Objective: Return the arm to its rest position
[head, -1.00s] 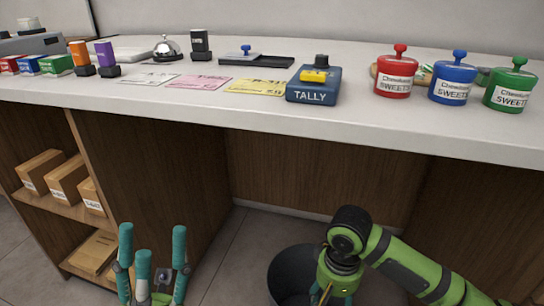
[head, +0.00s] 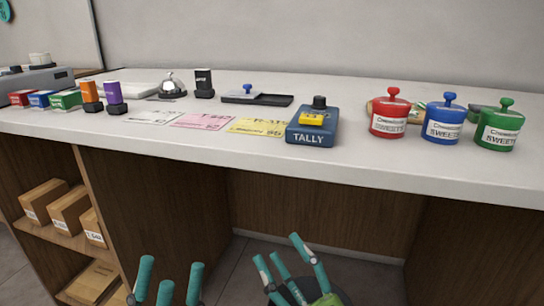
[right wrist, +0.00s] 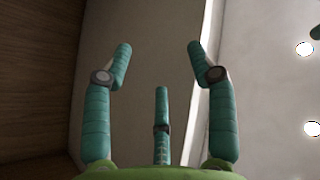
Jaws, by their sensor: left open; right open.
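My left gripper (head: 168,282) is at the bottom left of the head view, its teal fingers spread and pointing up, with nothing between them. My right gripper (head: 285,262) is at the bottom middle of the head view, below the counter's front edge, its teal fingers apart and empty. In the right wrist view its fingers (right wrist: 160,85) stand spread with only dark wood and pale surfaces beyond. Both grippers are clear of the counter (head: 400,170). Most of both arms is out of view.
On the counter stand a blue tally counter (head: 312,124), red (head: 389,115), blue (head: 444,120) and green (head: 499,127) sweet jars, paper slips (head: 202,121), a bell (head: 172,87) and stamps. Boxes (head: 70,210) sit on the left shelf.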

